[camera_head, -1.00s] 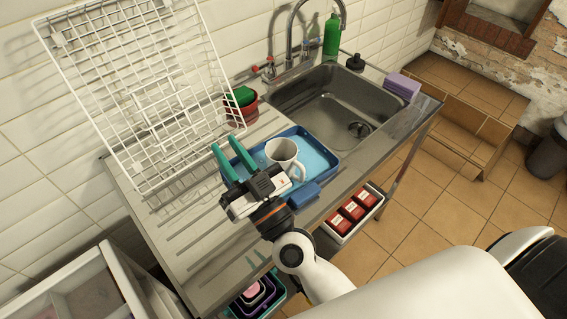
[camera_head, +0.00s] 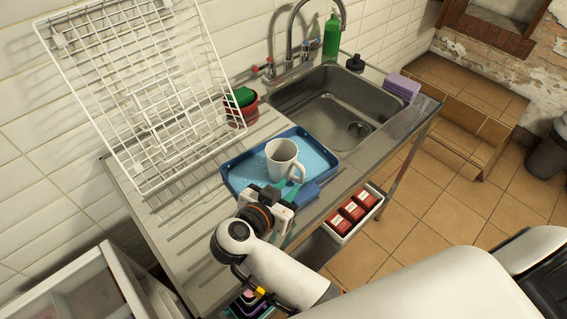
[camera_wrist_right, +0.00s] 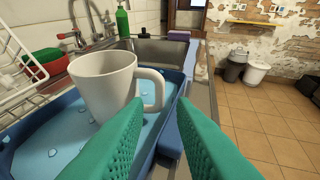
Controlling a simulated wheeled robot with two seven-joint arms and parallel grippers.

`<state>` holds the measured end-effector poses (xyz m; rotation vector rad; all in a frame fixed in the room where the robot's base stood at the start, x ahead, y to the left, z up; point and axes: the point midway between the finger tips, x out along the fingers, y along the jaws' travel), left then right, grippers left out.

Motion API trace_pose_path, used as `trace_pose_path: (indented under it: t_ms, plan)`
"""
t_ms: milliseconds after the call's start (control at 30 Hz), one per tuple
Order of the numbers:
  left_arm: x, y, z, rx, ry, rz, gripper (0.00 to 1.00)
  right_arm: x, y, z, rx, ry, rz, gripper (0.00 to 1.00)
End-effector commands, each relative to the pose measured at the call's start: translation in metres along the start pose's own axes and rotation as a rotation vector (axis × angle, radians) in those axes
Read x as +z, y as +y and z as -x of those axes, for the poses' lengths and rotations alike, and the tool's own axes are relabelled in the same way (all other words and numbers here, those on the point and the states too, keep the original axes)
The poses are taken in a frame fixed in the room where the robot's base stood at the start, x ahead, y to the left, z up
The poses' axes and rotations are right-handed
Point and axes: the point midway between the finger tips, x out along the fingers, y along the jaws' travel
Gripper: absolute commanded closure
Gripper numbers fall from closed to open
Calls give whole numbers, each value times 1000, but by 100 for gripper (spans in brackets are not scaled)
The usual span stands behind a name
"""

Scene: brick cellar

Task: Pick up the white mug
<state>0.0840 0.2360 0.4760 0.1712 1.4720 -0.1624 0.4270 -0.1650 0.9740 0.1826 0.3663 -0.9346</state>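The white mug (camera_head: 281,161) stands upright on the blue tray (camera_head: 236,181) on the draining board, its handle on the right. In the right wrist view the mug (camera_wrist_right: 98,88) is ahead, left of centre, and its handle (camera_wrist_right: 153,88) shows just above the gap between the fingertips. My right gripper (camera_head: 289,187) is at the tray's near edge, on the near side of the mug. Its green fingers (camera_wrist_right: 160,110) are apart with nothing held between them. In the head view my wrist partly hides the fingers. My left gripper is not in view.
A white wire rack (camera_head: 150,95) leans at the left. A red pot (camera_head: 247,110) stands behind the tray. The sink (camera_head: 335,100) lies to the right.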

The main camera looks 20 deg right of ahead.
Motion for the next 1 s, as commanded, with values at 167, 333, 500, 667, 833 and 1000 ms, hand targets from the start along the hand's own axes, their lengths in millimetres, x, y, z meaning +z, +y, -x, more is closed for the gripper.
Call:
trace_pose_path:
  t_ms: [167, 333, 500, 667, 833, 1000]
  plan:
    - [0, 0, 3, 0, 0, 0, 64, 1, 0, -25, 0, -4, -1, 77]
    - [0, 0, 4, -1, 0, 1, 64, 1, 0, -37, -1, -4, -2, 77]
    - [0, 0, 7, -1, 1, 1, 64, 2, 0, -65, -2, -7, -1, 77]
    - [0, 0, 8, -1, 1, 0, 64, 1, 0, -85, 0, -4, -2, 77]
    - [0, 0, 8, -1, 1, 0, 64, 1, 0, -90, 1, -2, -4, 77]
    - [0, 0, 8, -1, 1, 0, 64, 1, 0, -90, 2, -2, -4, 83]
